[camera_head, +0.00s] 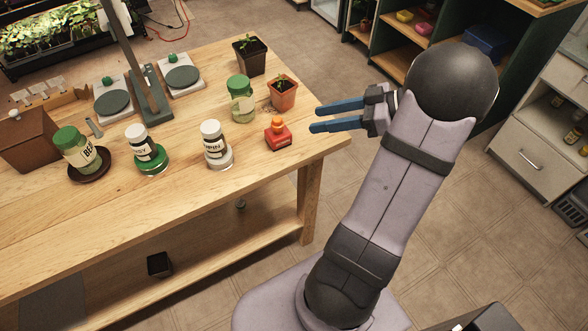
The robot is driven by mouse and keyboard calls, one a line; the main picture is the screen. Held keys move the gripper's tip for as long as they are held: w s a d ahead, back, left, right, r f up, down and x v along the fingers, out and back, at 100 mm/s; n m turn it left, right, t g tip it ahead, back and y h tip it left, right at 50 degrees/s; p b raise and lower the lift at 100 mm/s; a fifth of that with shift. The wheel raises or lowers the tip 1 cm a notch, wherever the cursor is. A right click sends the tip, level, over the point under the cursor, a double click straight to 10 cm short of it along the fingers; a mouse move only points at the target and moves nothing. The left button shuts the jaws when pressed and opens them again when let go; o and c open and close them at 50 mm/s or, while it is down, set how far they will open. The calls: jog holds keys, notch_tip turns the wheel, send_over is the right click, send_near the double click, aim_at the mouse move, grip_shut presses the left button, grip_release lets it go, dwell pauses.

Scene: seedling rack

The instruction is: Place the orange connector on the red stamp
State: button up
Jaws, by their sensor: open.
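The red stamp (279,139) stands on the wooden table near its right edge. The small orange connector (278,122) is on top of the red stamp and looks to be resting on it, roughly upright. My gripper (315,119) has two blue fingers that are spread apart with nothing between them. It is to the right of the stamp and connector, by the table's right edge, with its fingertips pointing left toward them. A visible gap separates the fingertips from both in the picture.
A terracotta pot (283,95), a green-lidded jar (242,108) and a black pot (250,58) stand behind the stamp. A white-lidded bottle (211,132) stands left of it. Farther left are more jars and a brown box (28,145). The table's front is clear.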

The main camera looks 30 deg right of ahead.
jog(key=s+a+f+m+g+h, duration=0.4)
jog(key=s+a+f, duration=0.1)
jog(key=a, duration=0.4)
jog(key=s+a+f+m+g+h, duration=0.4)
jog(key=s+a+f+h, duration=0.1)
jog(key=a, duration=0.5)
jog(key=shift+s+a+f+g+h, duration=0.15)
jog(key=shift+s+f+g+h, duration=0.25)
jog(key=shift+f, duration=0.35)
notch_tip(320, 180, up, 11)
jog(key=p, duration=1.1)
jog(key=shift+r, duration=0.15)
